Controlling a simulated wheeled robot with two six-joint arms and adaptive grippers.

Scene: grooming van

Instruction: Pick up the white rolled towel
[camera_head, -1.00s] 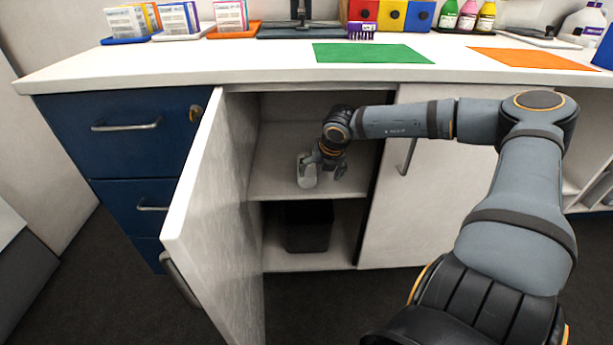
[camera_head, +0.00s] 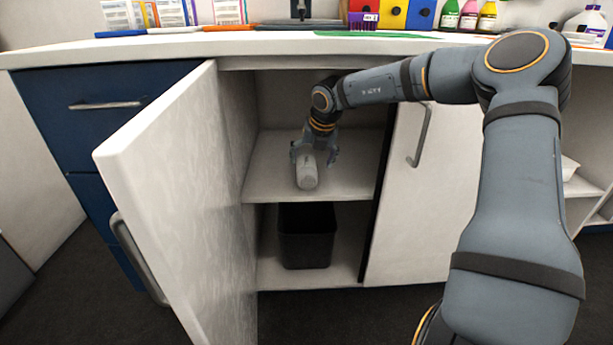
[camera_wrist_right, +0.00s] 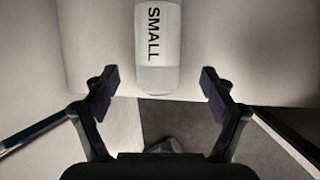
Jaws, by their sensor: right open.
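The white rolled towel (camera_head: 307,174) lies on the upper shelf of the open cabinet, its near end facing out. In the right wrist view the towel (camera_wrist_right: 158,48) is a pale roll marked "SMALL", running up out of the frame. My right gripper (camera_head: 314,153) is inside the cabinet at the towel, pointing down. Its jaws are open, one finger on each side of the towel's near part, with a visible gap on both sides in the wrist view. The gripper partly hides the towel's far end. My left gripper is not in view.
The open cabinet door (camera_head: 180,190) stands to the left of my right arm. The closed door (camera_head: 425,200) is on the right. A black bin (camera_head: 306,235) stands on the lower shelf. The counter (camera_head: 150,50) above holds bottles, boxes and card packs.

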